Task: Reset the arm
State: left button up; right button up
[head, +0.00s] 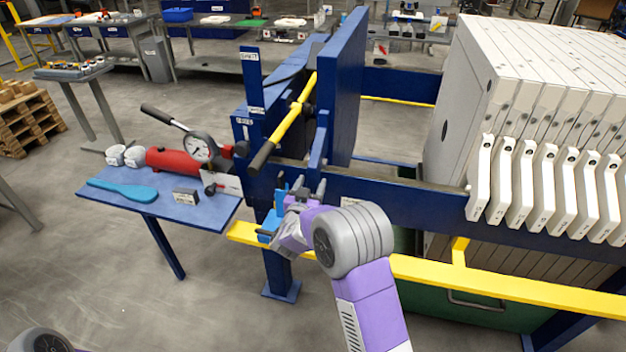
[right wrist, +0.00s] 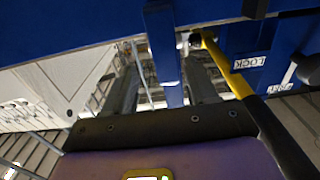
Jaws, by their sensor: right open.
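My right arm reaches up from the bottom of the head view to the press's blue frame. My right gripper (head: 308,188) is open, its fingers pointing up toward the blue end of the press. In the right wrist view the two grey fingers (right wrist: 163,88) stand apart, with a narrow blue upright bar (right wrist: 162,45) showing between them. I cannot tell whether they touch it. The yellow lever with a black grip (head: 285,120) slants above the gripper; it also shows in the wrist view (right wrist: 228,68), right of the fingers. My left gripper is out of view.
A blue side table (head: 215,212) holds a red hand pump (head: 172,161) with a gauge, a teal tool and white rolls. White filter plates (head: 540,90) stand at right. A yellow rail (head: 500,288) crosses low in front. Open floor lies at lower left.

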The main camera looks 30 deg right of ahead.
dwell(0.4)
jog(key=s+a+f+n+g+y, duration=0.1)
jog(key=s+a+f+g+y, duration=0.2)
jog(key=f, duration=0.6)
jog(key=s+a+f+n+y, duration=0.25)
jog(key=s+f+y, duration=0.2)
jog(key=f, duration=0.35)
jog(key=s+a+f+n+g+y, duration=0.1)
jog(key=s+a+f+g+y, duration=0.2)
jog(key=f, duration=0.6)
jog(key=s+a+f+g+y, duration=0.1)
jog(key=s+a, duration=0.3)
jog(key=s, duration=0.4)
jog(key=s+a+f+g+y, duration=0.2)
jog(key=s+a+f+g, duration=0.1)
jog(key=s, duration=0.5)
jog(key=s+a+f+n+g+y, duration=0.1)
jog(key=s+a+f+g+y, duration=0.1)
jog(key=s, duration=0.7)
jog(key=a+f+g, duration=0.1)
jog(key=a+f, duration=0.1)
jog(key=a, duration=0.1)
jog(key=shift+a, duration=0.25)
